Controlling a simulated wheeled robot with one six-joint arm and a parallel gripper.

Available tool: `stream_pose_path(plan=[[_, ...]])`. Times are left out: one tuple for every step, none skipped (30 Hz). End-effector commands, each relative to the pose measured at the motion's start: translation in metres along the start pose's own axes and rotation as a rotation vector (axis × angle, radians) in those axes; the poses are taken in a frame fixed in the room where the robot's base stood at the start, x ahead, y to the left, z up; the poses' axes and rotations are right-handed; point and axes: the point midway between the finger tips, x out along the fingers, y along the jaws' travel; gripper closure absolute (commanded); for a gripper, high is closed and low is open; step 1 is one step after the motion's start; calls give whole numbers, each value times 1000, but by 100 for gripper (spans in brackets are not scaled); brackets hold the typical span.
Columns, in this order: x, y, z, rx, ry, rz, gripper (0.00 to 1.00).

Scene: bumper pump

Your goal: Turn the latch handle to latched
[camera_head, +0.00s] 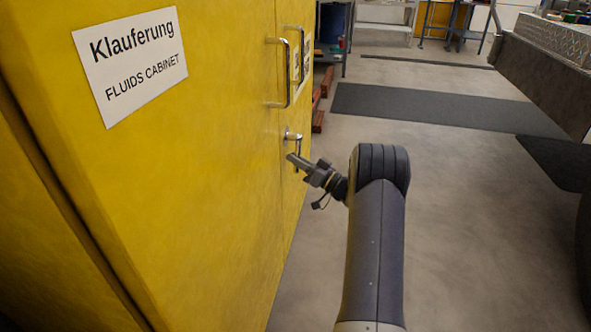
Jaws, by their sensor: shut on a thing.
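The latch handle (292,136) is a small metal lever on the yellow cabinet's front, below the tall pull handle. Its upper end at the pivot shows, and its lever points downward toward my gripper. My gripper (297,161) reaches in from the right and is shut on the lower part of the latch handle. The fingers hide part of the lever, so its exact angle is hard to read.
The yellow fluids cabinet (190,190) fills the left side, with a white sign (132,62) and a vertical pull handle (285,75). Grey floor is open to the right. A dark mat (440,108) lies beyond, and a metal-edged vehicle bed (540,75) juts in at upper right.

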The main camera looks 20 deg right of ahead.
Motion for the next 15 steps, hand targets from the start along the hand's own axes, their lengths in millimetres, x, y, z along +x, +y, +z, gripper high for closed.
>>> stream_pose_path(plan=[[-1,6,5,-36,7,-15,100],[-1,7,5,-60,12,-24,100],[0,9,4,-91,19,-38,100],[0,10,4,-113,24,-47,100],[1,12,4,-135,28,-55,100],[1,14,3,-162,34,-67,100],[2,15,3,-182,39,-76,100],[2,16,2,-201,42,-83,100],[3,18,2,-225,47,-93,100],[3,19,2,-241,50,-99,100],[4,20,1,-257,54,-106,100],[4,21,0,-277,58,-114,100],[4,22,0,-290,61,-120,100],[5,22,0,-302,64,-125,100],[5,23,0,-317,67,-131,100]])
